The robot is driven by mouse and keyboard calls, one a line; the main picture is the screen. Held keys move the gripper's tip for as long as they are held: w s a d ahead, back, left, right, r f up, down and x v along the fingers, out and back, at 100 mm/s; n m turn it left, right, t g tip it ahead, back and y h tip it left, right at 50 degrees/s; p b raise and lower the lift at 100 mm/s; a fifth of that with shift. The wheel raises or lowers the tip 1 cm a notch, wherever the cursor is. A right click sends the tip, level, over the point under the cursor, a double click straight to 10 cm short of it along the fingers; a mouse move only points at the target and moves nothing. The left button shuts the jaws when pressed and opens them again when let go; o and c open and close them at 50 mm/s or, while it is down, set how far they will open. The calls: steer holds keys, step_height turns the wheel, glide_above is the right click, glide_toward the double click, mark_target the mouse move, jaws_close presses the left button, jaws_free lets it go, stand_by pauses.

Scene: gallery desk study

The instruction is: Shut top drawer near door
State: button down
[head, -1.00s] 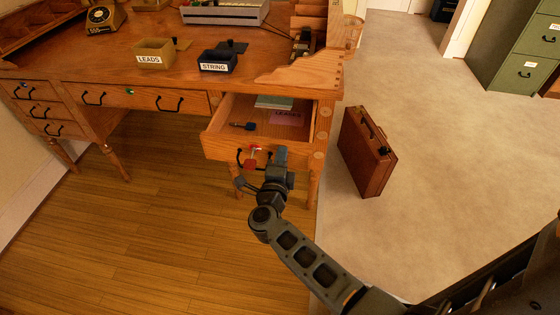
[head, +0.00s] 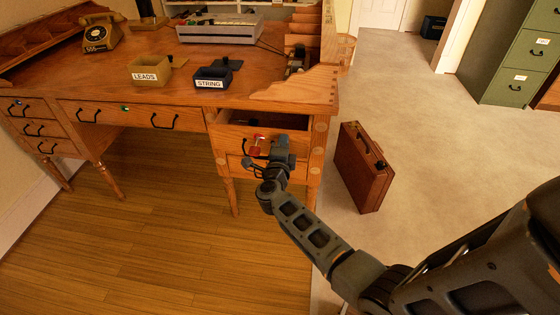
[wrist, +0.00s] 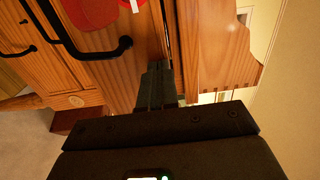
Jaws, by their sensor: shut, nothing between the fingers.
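The top drawer (head: 228,137) of the desk's right pedestal is partly open. A dark gap shows above its wooden front, and its inside is mostly hidden. It has a black handle with a red tag (head: 257,145) hanging by it. My gripper (head: 282,144) is shut and empty at the right part of the drawer front, and seems to touch it. In the wrist view my fingers (wrist: 157,75) are at the wood of the front, beside the black handle (wrist: 90,52); the exact contact is hard to see.
The wooden desk (head: 110,90) carries a telephone (head: 100,35), a LEADS box (head: 148,72) and a STRING box (head: 212,77). A brown briefcase (head: 362,170) stands on the floor to the right. A green filing cabinet (head: 518,60) is at the far right. The floor before the desk is clear.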

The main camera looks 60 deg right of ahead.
steer(key=b+x, duration=0.2)
steer(key=x, duration=0.8)
steer(key=shift+d+f, duration=0.1)
steer(key=shift+w+d+r+b, duration=0.1)
steer(key=shift+d+r+b, duration=0.1)
steer(key=shift+b, duration=0.1)
steer(key=shift+d, duration=0.1)
